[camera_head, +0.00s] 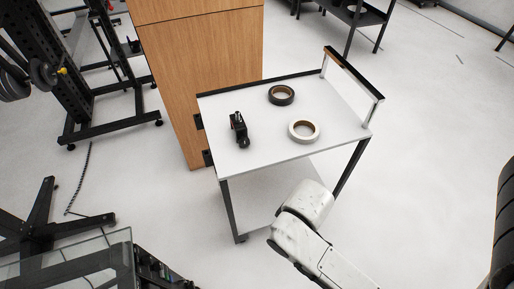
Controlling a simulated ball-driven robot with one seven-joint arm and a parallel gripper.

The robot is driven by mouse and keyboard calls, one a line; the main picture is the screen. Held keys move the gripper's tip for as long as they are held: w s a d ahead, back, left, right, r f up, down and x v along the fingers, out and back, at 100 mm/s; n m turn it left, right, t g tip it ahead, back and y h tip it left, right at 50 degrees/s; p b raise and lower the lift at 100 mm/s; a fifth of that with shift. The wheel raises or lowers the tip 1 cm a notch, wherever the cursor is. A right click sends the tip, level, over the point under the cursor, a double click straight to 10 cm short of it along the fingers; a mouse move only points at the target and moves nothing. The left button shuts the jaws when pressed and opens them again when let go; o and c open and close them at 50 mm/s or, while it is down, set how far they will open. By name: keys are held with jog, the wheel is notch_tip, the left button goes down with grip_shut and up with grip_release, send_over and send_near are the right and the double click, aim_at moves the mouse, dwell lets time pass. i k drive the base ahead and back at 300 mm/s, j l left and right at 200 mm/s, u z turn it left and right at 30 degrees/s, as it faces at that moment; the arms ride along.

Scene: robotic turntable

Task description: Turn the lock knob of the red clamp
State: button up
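A small black object (239,129) stands on the left part of a white-topped cart (222,108), near its left edge. It has a blocky lower part and a rounded part at its upper end. It may be the clamp, but it is too small to tell, and I see no clear red on it. I cannot make out a lock knob. A white rounded link of my arm shows at the bottom, in front of the cart's near side. My gripper is not in view.
A black tape roll (281,95) and a white tape roll (303,130) lie on the cart right of the black object. The cart has a raised handle (354,74) at its right end. A wooden cabinet (200,70) stands close behind. Open floor (440,150) lies to the right.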

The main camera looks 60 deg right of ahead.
aim_at(243, 142)
jog(key=i+j+z, duration=0.1)
jog(key=j, duration=0.3)
jog(key=i+j+z, duration=0.1)
jog(key=j, duration=0.25)
jog(key=j+z, duration=0.1)
jog(key=j, duration=0.3)
jog(key=z, duration=1.9)
jog(key=i+j, duration=0.05)
jog(key=j, duration=0.05)
